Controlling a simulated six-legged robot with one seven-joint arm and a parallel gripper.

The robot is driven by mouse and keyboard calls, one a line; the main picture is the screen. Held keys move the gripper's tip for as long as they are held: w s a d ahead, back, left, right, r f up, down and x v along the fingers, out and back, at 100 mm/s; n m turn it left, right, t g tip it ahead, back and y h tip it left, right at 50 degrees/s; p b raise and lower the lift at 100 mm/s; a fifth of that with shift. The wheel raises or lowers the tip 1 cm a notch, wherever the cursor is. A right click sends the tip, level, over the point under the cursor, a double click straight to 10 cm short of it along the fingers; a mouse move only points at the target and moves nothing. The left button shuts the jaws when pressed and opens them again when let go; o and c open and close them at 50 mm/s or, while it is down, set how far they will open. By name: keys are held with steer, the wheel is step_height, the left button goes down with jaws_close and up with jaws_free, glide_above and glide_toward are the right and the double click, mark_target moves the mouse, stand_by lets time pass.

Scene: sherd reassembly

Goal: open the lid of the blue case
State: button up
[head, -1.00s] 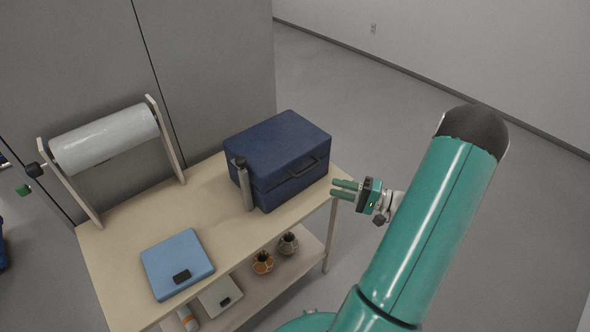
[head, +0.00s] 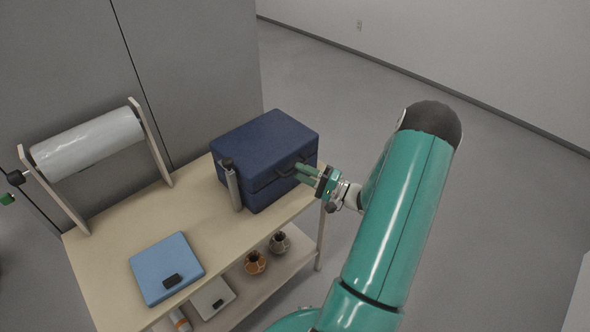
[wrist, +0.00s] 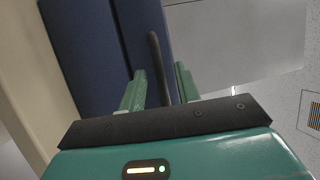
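The dark blue case (head: 262,142) stands closed at the right end of the wooden table, with a dark handle (head: 292,166) on its front. My gripper (head: 304,173) is at the front right of the case, its fingers pointing at the handle. In the wrist view the two green fingers of my gripper (wrist: 160,88) are apart, and the handle (wrist: 158,65) runs between them. A gap shows on each side of the handle there. The blue case (wrist: 85,50) fills the upper left of the wrist view.
A grey cylinder with a black top (head: 232,186) stands against the case's left front. A light blue flat box (head: 167,268) lies on the table (head: 215,230). A roll in a wooden stand (head: 88,145) is at the left. Two small pots (head: 255,262) sit on the lower shelf.

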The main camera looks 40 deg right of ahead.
steer(key=shift+x, duration=1.35)
jaws_close()
steer(key=shift+r, duration=0.1)
